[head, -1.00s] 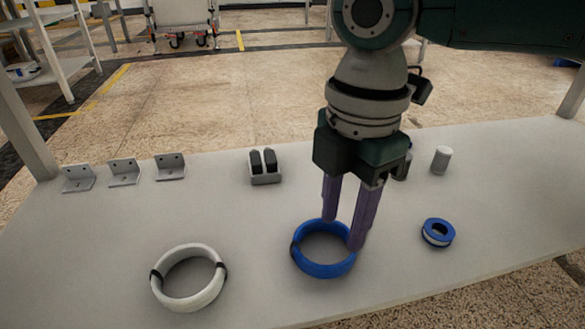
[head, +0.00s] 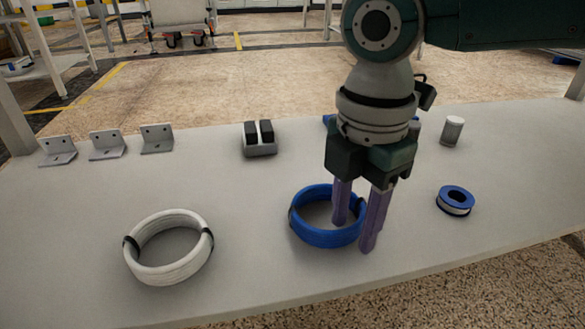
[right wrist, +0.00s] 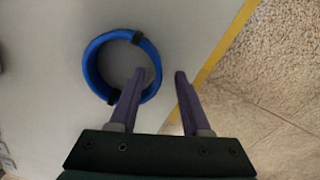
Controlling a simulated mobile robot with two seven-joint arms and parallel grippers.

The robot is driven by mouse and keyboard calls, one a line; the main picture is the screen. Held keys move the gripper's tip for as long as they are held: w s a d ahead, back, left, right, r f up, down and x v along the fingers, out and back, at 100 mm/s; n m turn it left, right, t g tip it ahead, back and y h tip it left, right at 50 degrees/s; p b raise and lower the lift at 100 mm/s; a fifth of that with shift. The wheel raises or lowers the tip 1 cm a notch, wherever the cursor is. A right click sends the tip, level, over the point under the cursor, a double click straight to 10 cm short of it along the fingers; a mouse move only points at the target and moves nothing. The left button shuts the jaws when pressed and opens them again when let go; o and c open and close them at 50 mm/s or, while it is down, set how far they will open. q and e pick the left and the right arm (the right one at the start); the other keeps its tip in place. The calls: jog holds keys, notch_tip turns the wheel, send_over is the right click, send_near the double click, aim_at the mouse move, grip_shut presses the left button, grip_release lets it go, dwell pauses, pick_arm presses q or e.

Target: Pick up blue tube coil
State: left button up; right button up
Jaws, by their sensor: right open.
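The blue tube coil (head: 322,238) lies flat on the grey table in the head view, with dark ties around it. It also shows in the right wrist view (right wrist: 92,66). My right gripper (head: 354,236) is open and points down at the coil's right side. In the right wrist view the gripper (right wrist: 160,73) has its left finger over the coil's opening and its right finger outside the ring, with the coil's right band between them. I cannot tell whether the fingers touch the coil or table. My left gripper is not in view.
A white coil (head: 168,272) lies to the left on the table (head: 250,285). A blue-and-white tape roll (head: 455,200) lies to the right. A grey cylinder (head: 452,131), a block holder (head: 260,140) and metal brackets (head: 108,146) stand behind. The front edge is near the coil.

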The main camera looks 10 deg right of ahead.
grip_shut()
dwell(0.3)
dwell(0.4)
